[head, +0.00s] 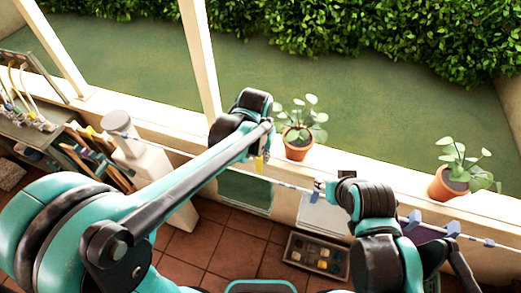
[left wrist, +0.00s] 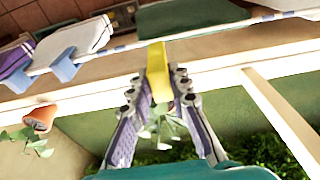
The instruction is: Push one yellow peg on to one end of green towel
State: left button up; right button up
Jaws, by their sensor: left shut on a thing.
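The green towel (head: 245,190) hangs over the clothesline below the ledge. It also shows in the left wrist view (left wrist: 195,18). My left gripper (head: 261,152) is shut on a yellow peg (head: 259,164), just above the line near the towel's right end. In the left wrist view, the peg (left wrist: 157,72) stands between the two fingers (left wrist: 160,85). Its far tip meets the towel's edge at the line; whether it grips the cloth I cannot tell. My right gripper (head: 319,190) is close to the line by the white towel (head: 322,216); its finger opening is too small to tell.
A purple cloth (head: 428,232) and blue pegs (head: 411,220) are on the line farther right. Two potted plants (head: 298,143) (head: 449,183) stand on the ledge. A tray with small coloured items (head: 315,257) lies below. A white pillar (head: 135,150) and shelf are at left.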

aim_at(260, 177)
pick_arm(q)
jog(key=f, duration=0.1)
jog(key=w+f+b, duration=0.1)
jog(key=f, duration=0.1)
jog(key=shift+f, duration=0.1)
jog(key=shift+f+b, duration=0.4)
jog(key=shift+b, duration=0.1)
jog(key=shift+s+f+b, duration=0.25)
jog(key=shift+f+b, duration=0.55)
jog(key=shift+f, duration=0.3)
notch_tip(260, 177, down, 2)
jog(key=shift+w+f+b, duration=0.15)
jog(key=shift+f+b, duration=0.1)
jog(key=shift+b, duration=0.65)
jog(key=shift+f+b, duration=0.6)
jog(key=shift+f, duration=0.2)
pick_arm(e)
notch_tip(260, 177, down, 7)
jog(key=shift+w+f, duration=0.2)
jog(key=shift+w, duration=0.15)
pick_arm(q)
jog(key=o, duration=0.9)
